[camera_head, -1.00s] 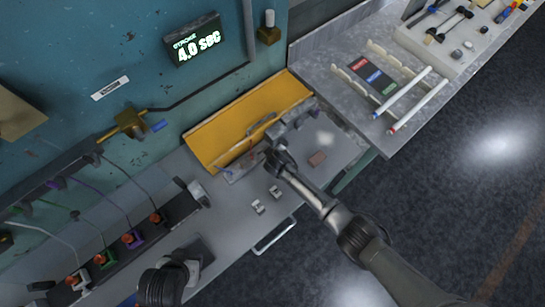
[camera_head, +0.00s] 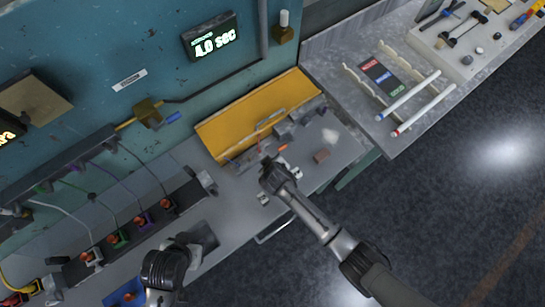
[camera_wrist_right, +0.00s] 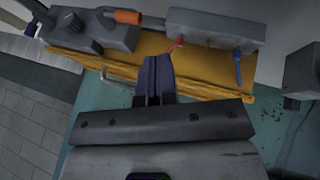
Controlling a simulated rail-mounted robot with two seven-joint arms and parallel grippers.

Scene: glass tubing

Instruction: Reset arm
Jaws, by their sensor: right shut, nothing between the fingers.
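My right gripper (camera_wrist_right: 157,84) shows in the right wrist view with its dark fingers pressed together and nothing between them. In the head view the right arm reaches in from the lower right, and its wrist hides most of that gripper, over the grey bench (camera_head: 235,195) in front of the yellow panel (camera_head: 258,118). My left gripper (camera_head: 192,250) is at the bottom left of the head view, low over the bench; its fingers are too unclear to tell open from shut. Two white tubes, one blue-ended (camera_head: 408,96) and one red-ended (camera_head: 424,110), lie on the right-hand bench.
A row of coloured connectors (camera_head: 140,218) runs along the bench at left. A grey device with an orange knob (camera_wrist_right: 127,17) is near the right fingers. Open floor (camera_head: 440,215) lies at the right.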

